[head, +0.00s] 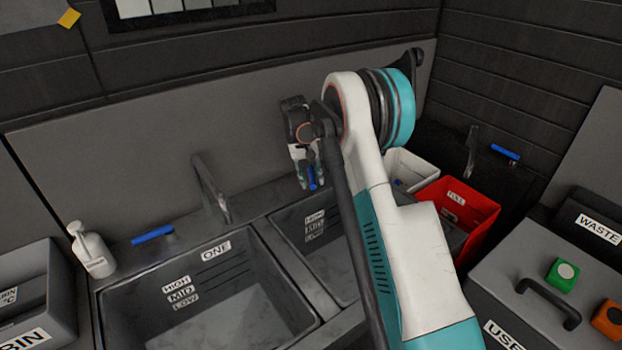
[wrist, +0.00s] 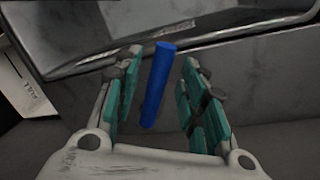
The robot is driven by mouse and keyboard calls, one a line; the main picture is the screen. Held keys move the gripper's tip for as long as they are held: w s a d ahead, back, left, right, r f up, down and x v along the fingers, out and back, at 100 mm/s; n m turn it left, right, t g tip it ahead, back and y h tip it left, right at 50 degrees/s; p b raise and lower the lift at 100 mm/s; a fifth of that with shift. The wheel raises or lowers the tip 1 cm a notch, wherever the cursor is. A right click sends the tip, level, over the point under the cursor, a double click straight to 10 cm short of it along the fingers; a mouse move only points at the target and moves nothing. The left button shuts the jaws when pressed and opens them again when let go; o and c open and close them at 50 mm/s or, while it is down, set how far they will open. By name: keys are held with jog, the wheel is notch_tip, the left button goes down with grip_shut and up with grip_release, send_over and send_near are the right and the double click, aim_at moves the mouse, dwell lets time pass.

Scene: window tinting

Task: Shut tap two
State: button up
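A blue tap lever (head: 312,178) stands behind the second sink (head: 286,222), just right of the sink marked ONE. My gripper (head: 307,180) is over this lever and points down. In the wrist view the blue lever (wrist: 157,85) stands between the two teal-padded fingers of my gripper (wrist: 160,60). The fingers are open, with a gap showing on each side of the lever. The label of the second sink is hidden or not readable, so I cannot read TWO there. My arm covers part of that sink and any spout beside it.
Sink ONE (head: 112,295) has its own blue lever (head: 153,234) and a tall spout (head: 212,188). A white bottle (head: 92,252) stands at left. At right are a red bin (head: 478,210), a white bin (head: 412,166), another spout (head: 471,150) and another blue lever (head: 505,154).

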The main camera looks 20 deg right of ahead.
grip_shut()
dwell(0.4)
jog(key=a+m, duration=0.1)
jog(key=m, duration=0.1)
jog(key=w+a+m, duration=0.1)
jog(key=m, duration=0.1)
jog(key=shift+w+g, duration=0.2)
jog(key=shift+g, duration=0.1)
jog(key=shift+w+a+m+g+y+p, duration=0.1)
jog(key=shift+w+a+m+y+p, duration=0.2)
jog(key=shift+m, duration=0.55)
jog(key=shift+w+a+m+g+y+p, duration=0.1)
jog(key=shift+w+a+m, duration=0.15)
jog(key=shift+w+m, duration=0.4)
jog(key=shift+w+a+m+g+y+p, duration=0.1)
jog(key=shift+w+a+m+p, duration=0.15)
jog(key=shift+m, duration=0.75)
grip_release()
